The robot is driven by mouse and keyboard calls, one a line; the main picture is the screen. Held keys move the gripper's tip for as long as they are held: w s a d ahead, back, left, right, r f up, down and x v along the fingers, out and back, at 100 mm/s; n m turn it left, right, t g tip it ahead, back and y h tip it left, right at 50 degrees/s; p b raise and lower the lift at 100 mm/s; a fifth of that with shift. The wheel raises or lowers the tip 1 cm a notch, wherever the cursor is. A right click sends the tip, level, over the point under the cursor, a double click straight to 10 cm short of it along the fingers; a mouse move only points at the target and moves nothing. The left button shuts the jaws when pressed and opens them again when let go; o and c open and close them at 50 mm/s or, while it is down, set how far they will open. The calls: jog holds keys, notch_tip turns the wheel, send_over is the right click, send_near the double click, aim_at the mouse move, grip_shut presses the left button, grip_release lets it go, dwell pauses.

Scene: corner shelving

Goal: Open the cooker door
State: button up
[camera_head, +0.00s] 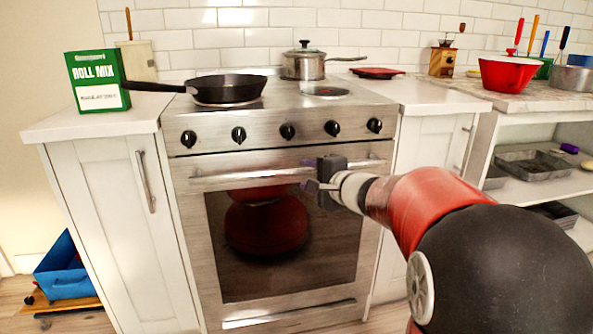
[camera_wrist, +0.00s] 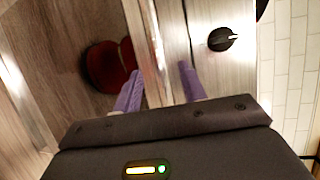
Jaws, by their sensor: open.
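The cooker door (camera_head: 232,268) is the steel front of the cooker, with a dark glass window, and it looks closed. Its horizontal bar handle (camera_head: 235,180) runs along the door's top, and in the wrist view the handle (camera_wrist: 151,45) runs up the middle. My gripper (camera_head: 312,184) is at the right half of the handle in the head view. In the wrist view my gripper (camera_wrist: 160,86) is open, with its purple fingers on either side of the bar. Whether either finger touches the bar cannot be told. My gripper and arm hide part of the handle's right half.
A black pan (camera_head: 228,89) and a steel pot (camera_head: 303,64) stand on the hob above. Black knobs (camera_head: 288,131) line the panel just over the door. White cabinets (camera_head: 108,220) flank the cooker. A blue crate (camera_head: 70,284) sits on the floor at left.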

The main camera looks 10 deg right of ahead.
aim_at(300, 172)
jog(key=x, duration=0.5)
jog(key=shift+p, duration=0.3)
jog(key=shift+f, duration=0.1)
grip_shut()
